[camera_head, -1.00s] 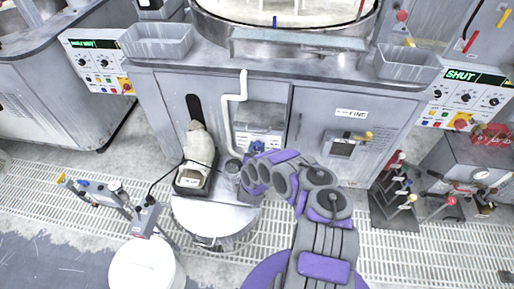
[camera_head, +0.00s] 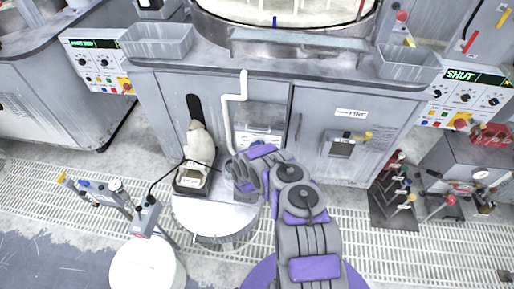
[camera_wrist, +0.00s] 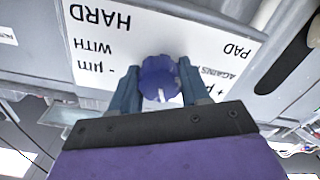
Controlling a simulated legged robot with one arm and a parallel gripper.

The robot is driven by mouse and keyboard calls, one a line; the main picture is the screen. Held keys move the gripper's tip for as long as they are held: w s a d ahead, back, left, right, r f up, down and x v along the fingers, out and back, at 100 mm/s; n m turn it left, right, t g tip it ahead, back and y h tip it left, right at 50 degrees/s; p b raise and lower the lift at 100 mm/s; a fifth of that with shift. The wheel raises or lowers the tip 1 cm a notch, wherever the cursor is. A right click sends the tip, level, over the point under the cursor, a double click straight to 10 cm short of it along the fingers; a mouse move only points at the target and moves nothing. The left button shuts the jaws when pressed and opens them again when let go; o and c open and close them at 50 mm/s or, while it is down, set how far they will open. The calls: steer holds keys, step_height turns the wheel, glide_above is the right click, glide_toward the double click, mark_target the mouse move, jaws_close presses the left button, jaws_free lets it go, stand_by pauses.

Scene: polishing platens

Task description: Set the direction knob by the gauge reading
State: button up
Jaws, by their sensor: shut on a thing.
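The direction knob (camera_wrist: 160,79) is blue-purple with a lobed rim and a pale pointer mark. It sits in front of a white label (camera_wrist: 97,35) with upside-down words including HARD, WITH, AGAINST and PAD. My gripper (camera_wrist: 161,88) has one finger on each side of the knob and is shut on it. In the head view my arm hides the knob and fingers; a white label (camera_head: 262,138) shows just above my wrist. A small round dial (camera_head: 115,185) stands on a grey fixture at left; its reading is too small to tell.
A white bucket (camera_head: 147,268) stands at front left. Coloured levers (camera_head: 403,185) and a grey box (camera_head: 480,172) are at right. Grated floor lies between.

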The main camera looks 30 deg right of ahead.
steer(key=shift+w+a+n+b, duration=0.15)
steer(key=shift+n+b, duration=0.5)
steer(key=shift+n, duration=1.45)
steer(key=shift+r, duration=0.1)
steer(key=o, duration=1)
steer(key=shift+o, duration=0.2)
steer(key=p+v, duration=0.5)
steer(key=v, duration=1.2)
steer(key=shift+a, duration=0.25)
